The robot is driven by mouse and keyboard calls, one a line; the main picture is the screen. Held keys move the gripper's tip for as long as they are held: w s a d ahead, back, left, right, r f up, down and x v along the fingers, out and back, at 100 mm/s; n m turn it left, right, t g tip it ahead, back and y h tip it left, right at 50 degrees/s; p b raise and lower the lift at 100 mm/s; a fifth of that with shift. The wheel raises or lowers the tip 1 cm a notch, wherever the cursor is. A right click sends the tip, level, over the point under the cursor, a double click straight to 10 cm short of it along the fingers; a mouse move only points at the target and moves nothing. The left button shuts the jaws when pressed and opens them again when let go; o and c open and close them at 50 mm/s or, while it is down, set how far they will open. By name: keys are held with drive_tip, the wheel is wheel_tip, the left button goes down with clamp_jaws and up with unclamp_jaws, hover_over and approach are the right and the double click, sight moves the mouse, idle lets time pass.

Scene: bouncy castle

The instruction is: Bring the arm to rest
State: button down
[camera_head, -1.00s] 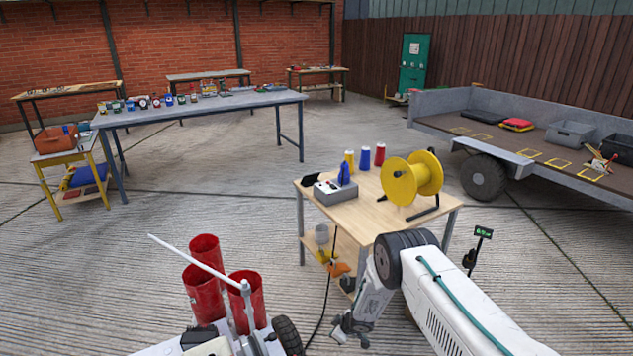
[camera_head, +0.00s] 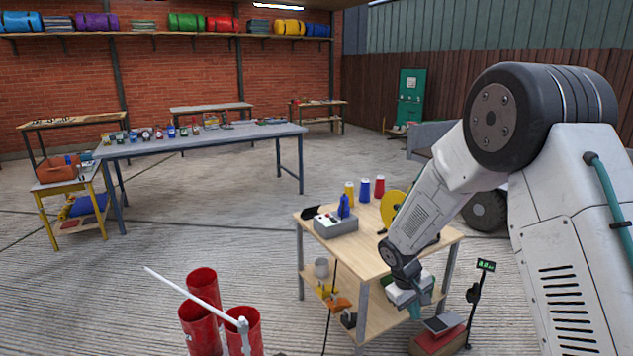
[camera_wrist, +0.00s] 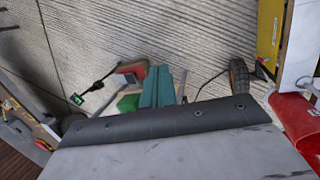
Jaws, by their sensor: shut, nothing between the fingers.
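My arm fills the right of the head view, its elbow raised high and its forearm slanting down to the left. My gripper (camera_head: 415,308) hangs at the lower end, in front of the small wooden table (camera_head: 440,233). Its teal fingers also show in the wrist view (camera_wrist: 160,88), side by side and shut, with nothing held. The wrist camera looks down past them at the concrete floor.
On the table stand a grey box (camera_head: 336,226), coloured spools and a yellow reel (camera_head: 392,207) partly behind my forearm. A scale with a green display (camera_head: 486,265) stands below right. Red tubes (camera_head: 203,287) are at lower left. Open floor lies left of the table.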

drive_tip(key=s+r+m+y, duration=0.1)
drive_tip(key=s+r+m, duration=0.1)
drive_tip(key=s+r, duration=1.2)
drive_tip(key=s+d+r+m+t+y, duration=0.1)
drive_tip(key=s+r+m+y, duration=0.1)
drive_tip(key=s+r, duration=1.2)
drive_tip(key=shift+s+d+r+m, duration=0.2)
drive_tip(key=shift+s+m, duration=0.2)
drive_tip(key=shift+s, duration=3.65)
